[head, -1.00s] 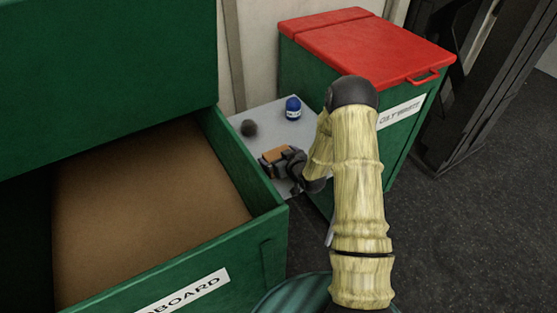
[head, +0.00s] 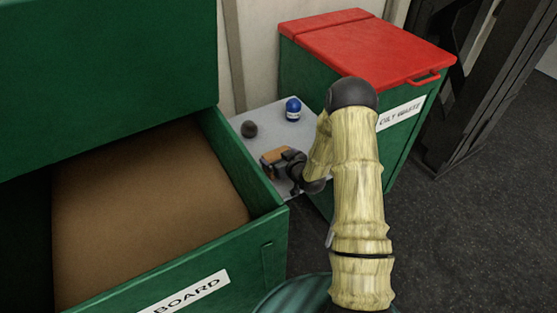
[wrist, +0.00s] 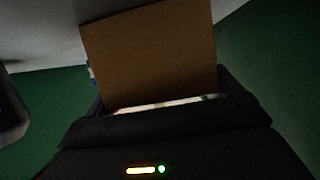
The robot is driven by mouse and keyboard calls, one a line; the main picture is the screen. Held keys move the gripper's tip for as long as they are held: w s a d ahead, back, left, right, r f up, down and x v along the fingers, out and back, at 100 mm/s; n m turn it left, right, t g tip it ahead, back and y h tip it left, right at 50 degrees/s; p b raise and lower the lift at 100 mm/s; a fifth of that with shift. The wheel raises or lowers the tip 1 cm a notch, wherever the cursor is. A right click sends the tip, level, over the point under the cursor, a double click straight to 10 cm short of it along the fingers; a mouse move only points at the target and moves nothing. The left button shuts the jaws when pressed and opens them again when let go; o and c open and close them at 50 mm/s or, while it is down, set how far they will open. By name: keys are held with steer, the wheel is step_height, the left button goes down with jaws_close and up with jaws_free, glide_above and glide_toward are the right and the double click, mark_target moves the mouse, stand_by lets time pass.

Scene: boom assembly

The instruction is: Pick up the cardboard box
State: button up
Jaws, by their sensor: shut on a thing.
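The cardboard box (head: 275,157) is small and brown and sits at the near part of a grey shelf between two green bins. It also shows large in the wrist view (wrist: 150,55), directly in front of my gripper, with its flat brown face toward the camera. My gripper (head: 277,164) is shut on the box, with the dark fingers at its sides. The wrist view also shows the dark gripper body (wrist: 165,125). The head view does not clearly show whether the box touches the shelf.
A blue-capped bottle (head: 293,109) and a dark round lump (head: 249,129) stand on the grey shelf (head: 270,118). A green cardboard bin (head: 262,225) with a brown interior is open at left. A green bin with a red lid (head: 375,45), labelled oily waste, stands behind at right.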

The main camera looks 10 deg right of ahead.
mark_target(279, 155)
step_height(279, 155, up, 10)
steer(key=shift+b, duration=0.5)
stand_by(0.5)
